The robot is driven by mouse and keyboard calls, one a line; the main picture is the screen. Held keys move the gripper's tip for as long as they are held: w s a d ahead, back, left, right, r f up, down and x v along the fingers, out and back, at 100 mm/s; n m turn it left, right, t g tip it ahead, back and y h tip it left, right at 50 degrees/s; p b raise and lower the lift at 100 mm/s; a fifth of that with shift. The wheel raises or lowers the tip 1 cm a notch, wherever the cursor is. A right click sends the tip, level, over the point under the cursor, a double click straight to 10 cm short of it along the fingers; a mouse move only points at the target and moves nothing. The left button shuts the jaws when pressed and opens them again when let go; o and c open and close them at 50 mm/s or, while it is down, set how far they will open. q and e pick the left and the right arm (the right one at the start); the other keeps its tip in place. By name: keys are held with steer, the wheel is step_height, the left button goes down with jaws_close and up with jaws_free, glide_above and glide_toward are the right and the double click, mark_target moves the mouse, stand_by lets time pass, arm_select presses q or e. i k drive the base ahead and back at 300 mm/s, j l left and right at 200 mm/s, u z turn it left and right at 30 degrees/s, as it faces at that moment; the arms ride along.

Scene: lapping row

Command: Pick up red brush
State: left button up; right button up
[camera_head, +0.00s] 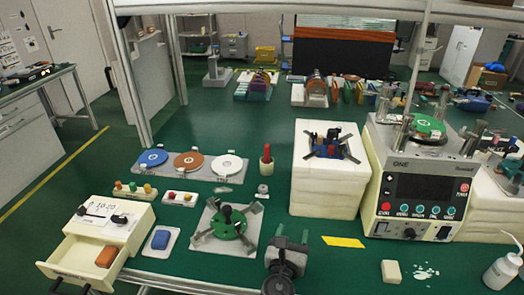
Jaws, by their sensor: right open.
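A reddish-brown block (107,256) lies in the open drawer (76,262) of a white box at the lower left; it may be the red brush, but its bristles cannot be made out. My right gripper (291,240) is open and empty at the bottom centre, just right of the green fixture, well right of the drawer. Dark parts at the drawer's front edge (70,285) may be my left gripper; its jaws cannot be made out.
A blue block (161,239) sits on a small tray. A green round fixture (229,222) stands left of my right gripper. Blue, brown and white discs (189,161) lie behind. A white block stack (317,190) and a machine (412,190) stand right. A bottle (501,273) is far right.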

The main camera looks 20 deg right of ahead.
mark_target(267, 146)
steer(key=i+l, duration=0.1)
steer(key=i, duration=0.95)
